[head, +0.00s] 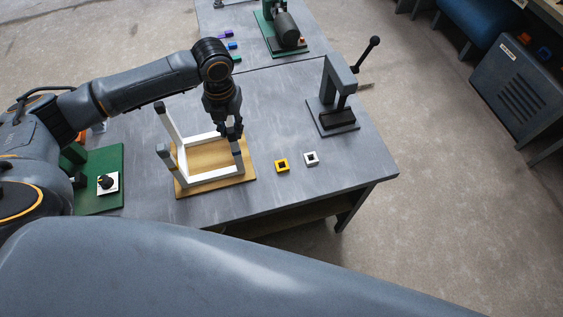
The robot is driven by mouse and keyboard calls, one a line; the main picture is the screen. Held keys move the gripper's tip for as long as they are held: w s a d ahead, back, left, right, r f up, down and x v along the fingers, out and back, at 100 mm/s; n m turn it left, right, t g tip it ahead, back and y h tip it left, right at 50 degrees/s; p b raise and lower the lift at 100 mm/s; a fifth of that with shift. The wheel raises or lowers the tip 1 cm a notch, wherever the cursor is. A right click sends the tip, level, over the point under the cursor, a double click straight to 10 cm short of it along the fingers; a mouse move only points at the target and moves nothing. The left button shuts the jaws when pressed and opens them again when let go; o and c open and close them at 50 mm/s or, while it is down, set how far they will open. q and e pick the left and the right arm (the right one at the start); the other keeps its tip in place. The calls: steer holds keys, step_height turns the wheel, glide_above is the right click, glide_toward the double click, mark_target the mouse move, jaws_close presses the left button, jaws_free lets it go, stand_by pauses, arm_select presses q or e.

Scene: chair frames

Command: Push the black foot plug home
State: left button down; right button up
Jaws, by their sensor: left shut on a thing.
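A white chair frame (197,144) lies on a wooden board (211,184) on the grey table, with legs pointing up and dark or grey tips on the ends. My left gripper (236,135) points down at the top of the frame's right leg. It is shut on a small dark piece, which looks like the black foot plug; the fingers hide most of it. I cannot tell how far the plug sits in the leg. My right gripper is not in view.
A yellow square piece (281,166) and a white one (310,158) lie right of the board. A lever press (338,95) stands behind them. A green board (101,160) is at left. The table's front right corner is clear.

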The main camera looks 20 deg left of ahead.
arm_select(q)
steer(key=shift+f, duration=0.1)
steer(key=c, duration=1)
jaws_free()
step_height(320, 180, up, 12)
